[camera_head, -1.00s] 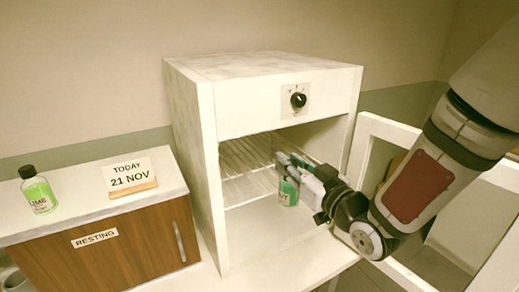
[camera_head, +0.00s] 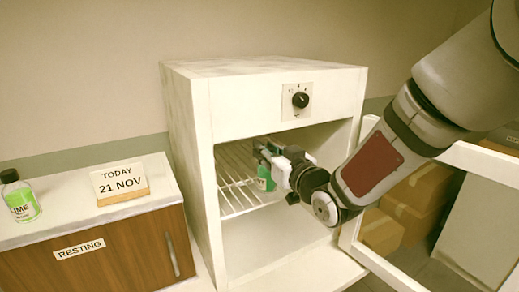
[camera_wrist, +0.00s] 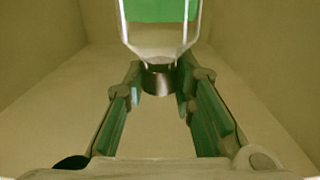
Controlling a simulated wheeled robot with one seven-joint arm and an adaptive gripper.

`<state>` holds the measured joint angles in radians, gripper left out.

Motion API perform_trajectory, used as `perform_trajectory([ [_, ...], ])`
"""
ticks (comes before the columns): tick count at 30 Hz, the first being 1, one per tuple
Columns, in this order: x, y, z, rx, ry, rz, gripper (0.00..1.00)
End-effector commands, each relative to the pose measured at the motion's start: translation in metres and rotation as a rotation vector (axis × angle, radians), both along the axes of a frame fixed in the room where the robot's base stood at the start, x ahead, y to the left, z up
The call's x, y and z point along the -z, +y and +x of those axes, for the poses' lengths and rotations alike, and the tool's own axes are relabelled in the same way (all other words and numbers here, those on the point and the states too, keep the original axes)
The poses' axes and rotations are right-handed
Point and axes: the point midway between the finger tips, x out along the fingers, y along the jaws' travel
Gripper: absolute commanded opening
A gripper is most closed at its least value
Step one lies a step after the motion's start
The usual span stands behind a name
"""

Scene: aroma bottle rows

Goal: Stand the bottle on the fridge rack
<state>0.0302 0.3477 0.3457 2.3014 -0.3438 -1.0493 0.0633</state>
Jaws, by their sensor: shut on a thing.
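My gripper (camera_head: 266,152) reaches through the open front of the white fridge (camera_head: 190,130). It is shut on a small bottle (camera_head: 265,180) with a green label. In the wrist view the fingers (camera_wrist: 160,100) close around the neck end of the bottle, and its clear shoulder and green label (camera_wrist: 160,10) fill the top of the picture. The wire fridge rack (camera_head: 230,197) shows behind and left of the bottle. The bottle is over or at the rack's right part; I cannot tell whether it touches. My gripper partly hides it.
The fridge door (camera_head: 400,276) stands open at the right. At left, a lime-green bottle (camera_head: 22,203) and a "TODAY 21 NOV" sign (camera_head: 120,180) stand on a wooden cabinet (camera_head: 120,250) labelled RESTING. The rack's left part looks bare. Cardboard boxes (camera_head: 415,205) lie beyond the door.

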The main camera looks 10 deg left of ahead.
Motion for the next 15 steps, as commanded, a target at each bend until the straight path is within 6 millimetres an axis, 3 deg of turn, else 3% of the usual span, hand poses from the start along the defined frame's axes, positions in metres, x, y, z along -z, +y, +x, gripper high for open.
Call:
perform_trajectory([
  [10,-0.001,0.024,0.034,-0.001,-0.001,0.002,0.00],
  [15,0.014,0.023,0.033,0.000,0.000,0.000,0.00],
])
